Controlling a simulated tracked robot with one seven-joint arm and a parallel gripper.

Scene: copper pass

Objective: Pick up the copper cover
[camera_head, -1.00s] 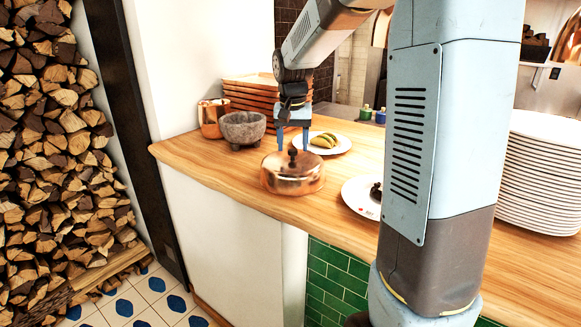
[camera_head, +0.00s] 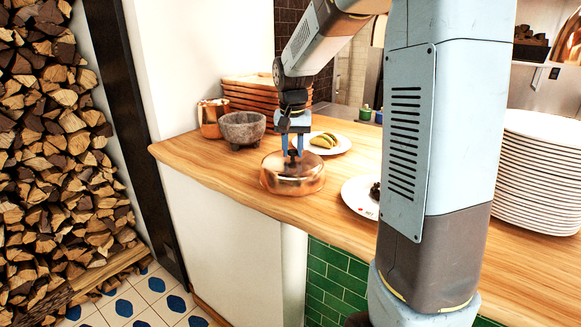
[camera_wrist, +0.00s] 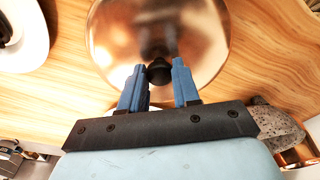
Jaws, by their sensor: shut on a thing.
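The copper cover (camera_head: 291,178) is a round, shiny dome with a black knob on top. It sits on the wooden counter near its front edge. My gripper (camera_head: 292,152) points straight down over the middle of the cover, its blue fingers shut on the knob. In the wrist view the cover (camera_wrist: 115,35) fills the upper middle, and the knob (camera_wrist: 159,70) shows at the fingertips of my gripper (camera_wrist: 160,78). What lies under the cover is hidden.
On the wooden counter (camera_head: 225,173), a stone mortar (camera_head: 242,130) and copper mug (camera_head: 211,118) stand behind left. A plate with tacos (camera_head: 323,142) is behind right. Another plate (camera_head: 358,197) is close on the right. A tall plate stack (camera_head: 543,170) stands far right.

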